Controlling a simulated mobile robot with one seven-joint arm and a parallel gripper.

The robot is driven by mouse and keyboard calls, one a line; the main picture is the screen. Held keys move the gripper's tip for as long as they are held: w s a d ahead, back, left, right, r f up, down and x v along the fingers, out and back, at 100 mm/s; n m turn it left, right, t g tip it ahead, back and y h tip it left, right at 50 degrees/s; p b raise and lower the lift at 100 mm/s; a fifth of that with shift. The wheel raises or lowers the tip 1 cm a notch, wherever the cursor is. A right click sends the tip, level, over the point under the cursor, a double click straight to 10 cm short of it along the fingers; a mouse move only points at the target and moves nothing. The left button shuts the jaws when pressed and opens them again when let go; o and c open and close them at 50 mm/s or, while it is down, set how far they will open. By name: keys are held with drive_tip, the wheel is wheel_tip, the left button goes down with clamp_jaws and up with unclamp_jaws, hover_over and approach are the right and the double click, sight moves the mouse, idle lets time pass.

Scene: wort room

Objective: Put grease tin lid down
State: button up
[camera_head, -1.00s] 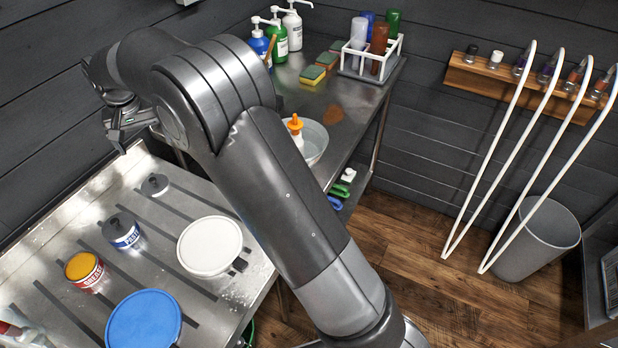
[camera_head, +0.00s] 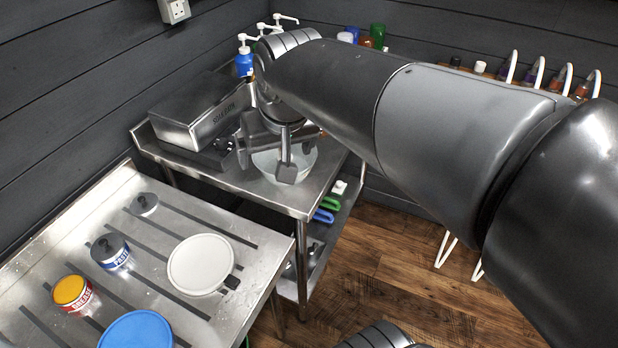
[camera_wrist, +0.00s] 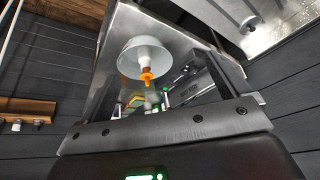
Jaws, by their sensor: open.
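The grease tin lid, a small grey disc with a knob (camera_head: 146,204), lies on the steel draining surface (camera_head: 215,318) near its back edge. It seems to show at the top right of the wrist view (camera_wrist: 249,22). The grease tin (camera_head: 74,294), with a red label and a yellow top, stands nearer the front. The paste tin (camera_head: 111,252), with a blue label and dark knobbed lid, stands between them. My gripper (camera_head: 284,164) is open and empty, away from the lid, over the side table near a white bowl (camera_head: 300,165). The wrist view shows nothing between the jaws (camera_wrist: 155,108).
A white round lid or pan (camera_head: 201,264) and a blue round lid (camera_head: 137,331) rest on the draining surface. A steel boxed device (camera_head: 205,112) stands on the side table. Pump bottles (camera_head: 245,62) stand behind.

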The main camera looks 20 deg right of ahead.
drive_tip(key=s+d+f+t, duration=0.1)
drive_tip(key=s+d+f, duration=0.3)
drive_tip(key=s, duration=0.5)
drive_tip(key=shift+s+h, duration=0.3)
drive_tip(key=shift+s, duration=0.05)
